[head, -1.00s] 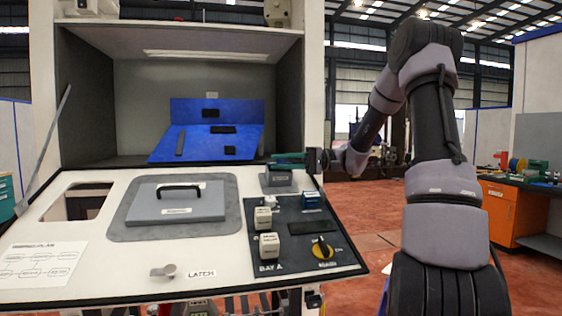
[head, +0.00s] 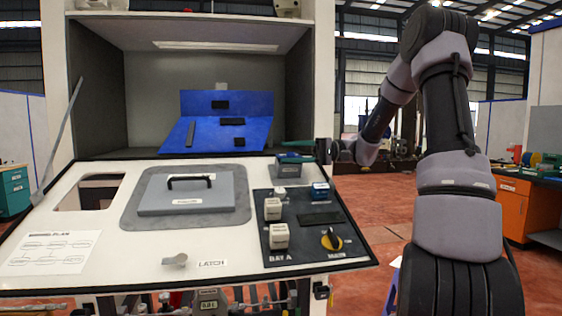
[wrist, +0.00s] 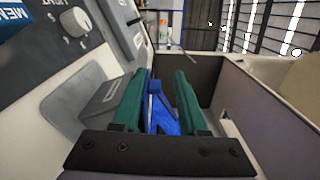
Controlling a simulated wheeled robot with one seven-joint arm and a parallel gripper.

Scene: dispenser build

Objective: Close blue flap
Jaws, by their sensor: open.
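Two joined blue panels are inside the open cabinet bay: an upright back panel (head: 250,103) and a sloped panel (head: 209,136) in front, bearing several black pieces. I cannot tell for sure which panel is the flap. My gripper (head: 290,150) has green fingers and is at the bay's right front edge, right of the blue panels, just above a small grey block. In the wrist view, my gripper (wrist: 162,76) is open, with blue panel surfaces (wrist: 160,112) visible between and beyond its fingers. No contact with them is clear.
The white console top has a grey lidded plate (head: 186,196) with a black handle, a latch knob (head: 175,261) and a dark switch panel (head: 305,246). The grey block (head: 294,171) is close below my fingers. Bay walls enclose the panels; open floor lies right.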

